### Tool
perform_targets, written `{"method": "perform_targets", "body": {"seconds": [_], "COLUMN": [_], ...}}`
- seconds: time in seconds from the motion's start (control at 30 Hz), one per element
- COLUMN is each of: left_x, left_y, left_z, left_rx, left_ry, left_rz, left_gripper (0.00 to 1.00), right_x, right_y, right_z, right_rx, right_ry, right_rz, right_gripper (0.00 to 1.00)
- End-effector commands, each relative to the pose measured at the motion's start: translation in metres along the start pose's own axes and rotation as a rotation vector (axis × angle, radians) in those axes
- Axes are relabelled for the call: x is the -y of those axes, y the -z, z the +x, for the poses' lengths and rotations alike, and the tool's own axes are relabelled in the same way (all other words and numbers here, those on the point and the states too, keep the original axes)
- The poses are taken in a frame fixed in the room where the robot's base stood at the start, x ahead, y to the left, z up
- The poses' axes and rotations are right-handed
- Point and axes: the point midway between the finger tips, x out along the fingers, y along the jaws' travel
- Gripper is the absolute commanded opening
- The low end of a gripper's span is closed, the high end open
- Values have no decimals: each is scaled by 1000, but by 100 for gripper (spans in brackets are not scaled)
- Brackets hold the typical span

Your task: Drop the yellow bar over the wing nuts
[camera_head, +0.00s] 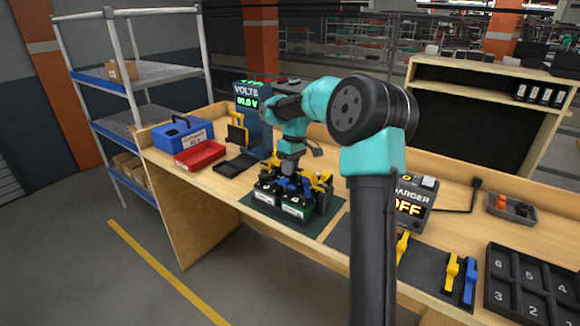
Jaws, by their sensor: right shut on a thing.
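My right gripper (291,172) points down over a pair of dark batteries (292,203) with light labels on a green mat (326,226). It is shut on what looks like the yellow bar (321,183), which shows on both sides of the gripper, close to the battery tops. Small blue parts (308,187) show among the batteries and the gripper. I cannot make out the wing nuts or whether the bar touches them. My left gripper is not in view.
A charger reading OFF (411,207) stands right of the batteries. Yellow and blue tools (452,270) lie on a dark mat at front right, beside a numbered black tray (530,286). A red tray (200,155), blue box (180,133) and volt display (248,101) stand on the left.

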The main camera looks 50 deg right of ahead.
Motion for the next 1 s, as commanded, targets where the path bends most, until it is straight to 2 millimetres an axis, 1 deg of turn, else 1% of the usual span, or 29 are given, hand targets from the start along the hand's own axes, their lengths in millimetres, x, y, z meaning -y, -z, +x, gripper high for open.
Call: {"method": "perform_targets", "body": {"seconds": [0.63, 0.67, 0.93, 0.97, 1.0], "left_x": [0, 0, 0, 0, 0], "left_y": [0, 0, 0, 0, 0], "left_z": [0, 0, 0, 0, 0], "left_rx": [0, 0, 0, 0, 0], "left_ry": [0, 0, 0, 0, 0], "left_rz": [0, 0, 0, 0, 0], "left_gripper": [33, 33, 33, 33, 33], "right_x": [-2, -2, -2, -2, -2], "right_y": [0, 0, 0, 0, 0], "right_z": [12, 12, 12, 12, 12], "right_rx": [1, 0, 0, 0, 0], "right_ry": [0, 0, 0, 0, 0], "right_rz": [0, 0, 0, 0, 0], "right_gripper": [0, 17, 43, 45, 45]}}
